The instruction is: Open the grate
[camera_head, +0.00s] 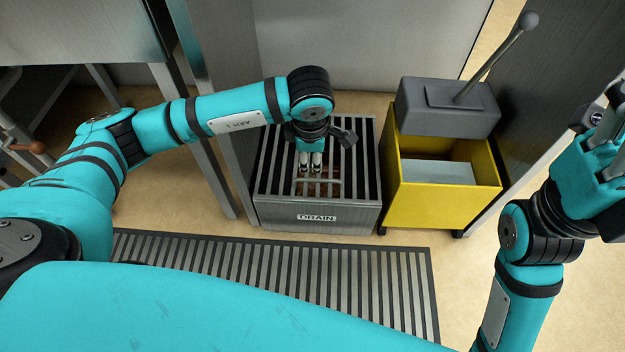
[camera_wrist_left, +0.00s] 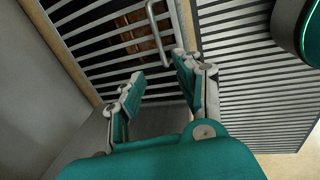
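My left gripper (camera_head: 310,168) points down over the grate. In the left wrist view its two fingers (camera_wrist_left: 160,68) are apart, with nothing between them, and the handle is just beyond the tips. My right gripper (camera_head: 603,165) is at the right edge, partly cut off, its fingertips unclear.
A yellow mop bucket (camera_head: 440,207) with a grey wringer and lever (camera_head: 487,70) stands close to the right of the drain box. A slatted floor mat (camera_head: 380,290) lies in front. Metal panels (camera_head: 230,120) stand to the left and behind.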

